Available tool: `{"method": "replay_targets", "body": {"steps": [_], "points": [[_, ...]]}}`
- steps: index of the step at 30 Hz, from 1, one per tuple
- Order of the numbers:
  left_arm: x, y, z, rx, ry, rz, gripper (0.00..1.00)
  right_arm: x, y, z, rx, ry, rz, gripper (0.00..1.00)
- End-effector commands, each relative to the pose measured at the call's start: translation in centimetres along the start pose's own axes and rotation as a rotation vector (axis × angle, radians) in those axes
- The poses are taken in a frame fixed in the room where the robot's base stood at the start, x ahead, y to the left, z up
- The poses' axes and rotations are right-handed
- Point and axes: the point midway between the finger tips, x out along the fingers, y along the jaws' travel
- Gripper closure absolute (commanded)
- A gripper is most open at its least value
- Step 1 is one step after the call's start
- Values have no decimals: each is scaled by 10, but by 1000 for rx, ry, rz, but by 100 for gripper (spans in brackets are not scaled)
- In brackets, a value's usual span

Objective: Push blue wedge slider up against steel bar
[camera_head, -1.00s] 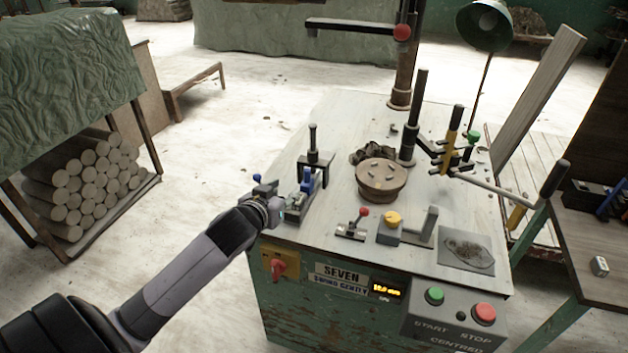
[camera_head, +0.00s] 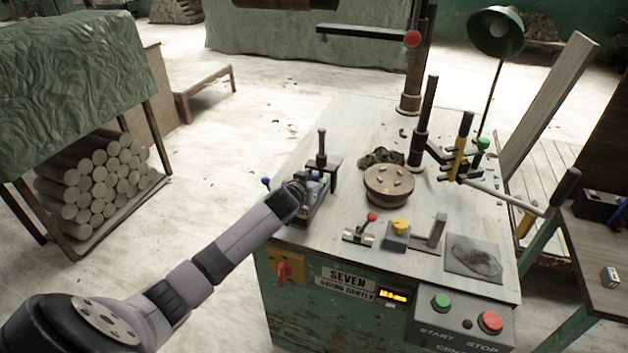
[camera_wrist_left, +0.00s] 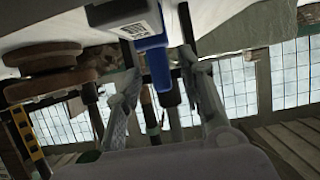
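The blue wedge slider (camera_head: 316,175) shows only as a small blue patch on the fixture at the table's left side. My left gripper (camera_head: 306,188) is at this fixture and hides much of it. In the left wrist view, the gripper's two fingers (camera_wrist_left: 163,100) are spread apart. A blue block (camera_wrist_left: 151,45) and a dark rod show in the gap between them. I cannot tell whether a finger touches the blue block. A steel bar cannot be clearly picked out, nor the gap between it and the slider. My right gripper is not in view.
A dark clamp with an upright handle (camera_head: 321,148) stands just behind the gripper. A round wooden disc (camera_head: 389,185) sits to the right. A red-knobbed lever (camera_head: 371,217) and a yellow-knobbed block (camera_head: 398,230) are nearer the front.

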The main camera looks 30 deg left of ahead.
Motion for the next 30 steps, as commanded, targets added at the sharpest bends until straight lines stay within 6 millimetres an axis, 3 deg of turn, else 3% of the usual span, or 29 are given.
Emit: {"method": "replay_targets", "body": {"steps": [11, 27, 30], "points": [[5, 0, 0, 0, 0, 0, 64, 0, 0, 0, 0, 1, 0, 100], [5, 0, 0, 0, 0, 0, 99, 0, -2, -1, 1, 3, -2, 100], [5, 0, 0, 0, 0, 0, 100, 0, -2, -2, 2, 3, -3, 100]]}}
